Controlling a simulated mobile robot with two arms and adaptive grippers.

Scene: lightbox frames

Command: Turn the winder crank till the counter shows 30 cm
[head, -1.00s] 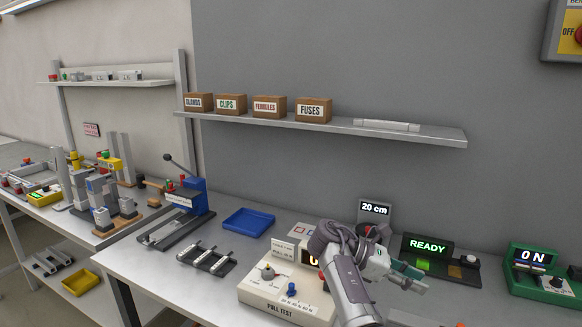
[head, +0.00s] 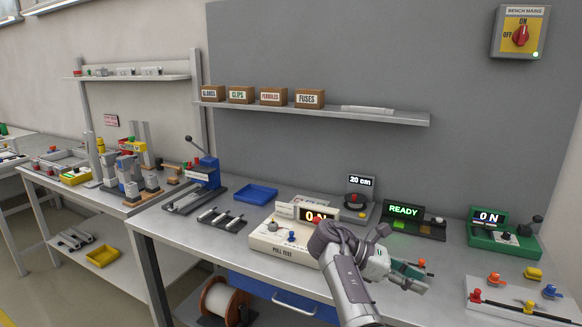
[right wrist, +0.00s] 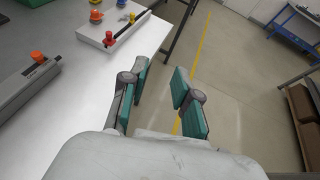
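The winder (head: 359,210) stands at the back of the bench, a small grey unit with a dark round part and a red knob. The display on it, the counter (head: 360,181), reads 20 cm. The crank's exact shape and angle are too small to tell. My right gripper (head: 408,272) is over the bench, in front of the winder and to its right, apart from it. In the right wrist view its teal fingers (right wrist: 160,76) are spread with nothing between them. My left gripper is in neither view.
A PULL TEST box (head: 284,245) stands left of my right arm. A READY unit (head: 412,221) and a green ON unit (head: 500,232) stand right of the winder. A board with coloured knobs (head: 522,300) lies front right. A wire spool (head: 222,302) sits under the bench.

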